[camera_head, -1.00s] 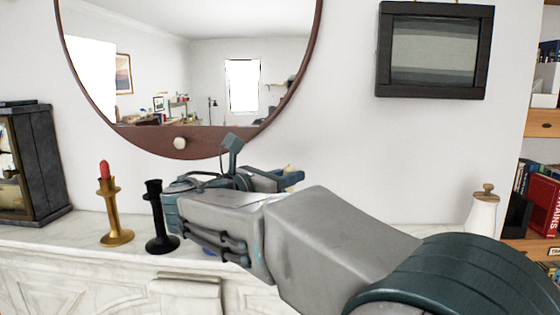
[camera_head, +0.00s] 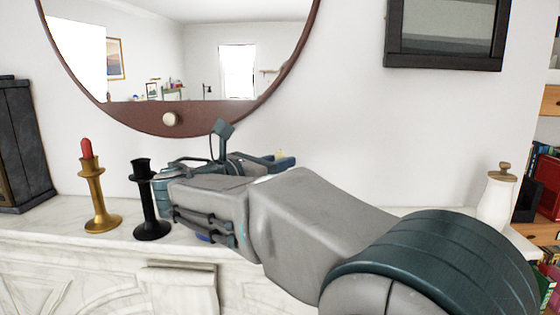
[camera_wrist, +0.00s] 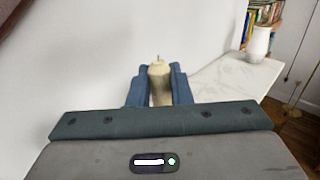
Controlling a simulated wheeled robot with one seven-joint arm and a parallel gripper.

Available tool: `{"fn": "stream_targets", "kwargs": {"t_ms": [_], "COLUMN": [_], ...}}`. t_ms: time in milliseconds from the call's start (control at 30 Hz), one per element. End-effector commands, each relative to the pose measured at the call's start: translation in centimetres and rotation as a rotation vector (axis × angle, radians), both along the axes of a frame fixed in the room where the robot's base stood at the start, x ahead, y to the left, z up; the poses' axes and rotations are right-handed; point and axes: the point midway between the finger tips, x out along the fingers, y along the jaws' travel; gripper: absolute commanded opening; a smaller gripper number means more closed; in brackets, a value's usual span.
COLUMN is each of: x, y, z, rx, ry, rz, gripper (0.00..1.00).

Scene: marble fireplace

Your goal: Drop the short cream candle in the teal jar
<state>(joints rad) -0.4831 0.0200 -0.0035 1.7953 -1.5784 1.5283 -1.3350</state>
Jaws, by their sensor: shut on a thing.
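The short cream candle (camera_wrist: 157,82) stands upright between the two blue fingers of my gripper (camera_wrist: 159,70) in the wrist view, its dark wick upward. My gripper is shut on it. In the head view only a small yellowish bit of the candle (camera_head: 280,154) shows by the fingers, and my arm hides most of the gripper. The candle is held over or near the marble mantel (camera_wrist: 232,76); its height above it is unclear.
A gold candlestick (camera_head: 97,195) with a red candle and a black candlestick (camera_head: 150,205) stand left of my arm. A white jar with a wooden knob (camera_head: 497,198) stands at the mantel's right end. A round mirror (camera_head: 150,116) hangs behind. Mantel left of the white jar looks clear.

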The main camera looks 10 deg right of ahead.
Motion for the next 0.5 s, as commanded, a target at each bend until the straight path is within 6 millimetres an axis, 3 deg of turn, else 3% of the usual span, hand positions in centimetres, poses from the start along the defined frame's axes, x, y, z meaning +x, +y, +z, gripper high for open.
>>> {"fn": "stream_targets", "kwargs": {"t_ms": [100,500], "x": [0.0,0.0], "y": [0.0,0.0], "z": [-1.4,-4.0], "rx": [0.0,0.0], "ry": [0.0,0.001], "rz": [0.001,0.0], "gripper": [0.0,0.0]}}
